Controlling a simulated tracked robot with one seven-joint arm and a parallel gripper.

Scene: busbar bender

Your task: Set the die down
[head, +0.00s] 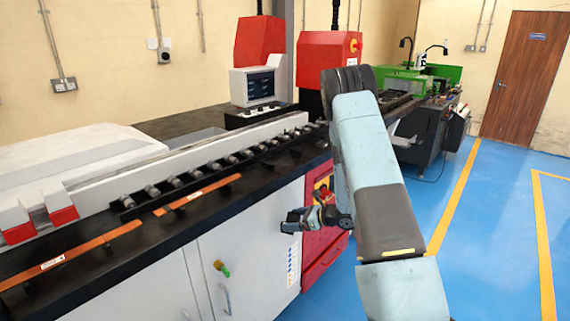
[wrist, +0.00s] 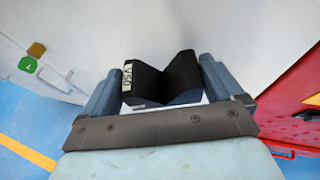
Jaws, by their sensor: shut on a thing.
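The black die (wrist: 160,80) has a V-shaped notch and a small white label reading "V50" or similar. In the wrist view it sits between the two grey-blue fingers of my gripper (wrist: 161,88), which is shut on it. In the head view my gripper (head: 292,221) is in front of the white cabinet front, below the machine's black worktop edge. The die is too small and dark to tell apart from the gripper there.
The black worktop (head: 120,240) carries copper bars (head: 197,193) and a row of rollers (head: 200,171). A red cabinet panel (head: 318,255) stands right of the white doors (head: 250,245). Blue floor (head: 490,250) is clear at right.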

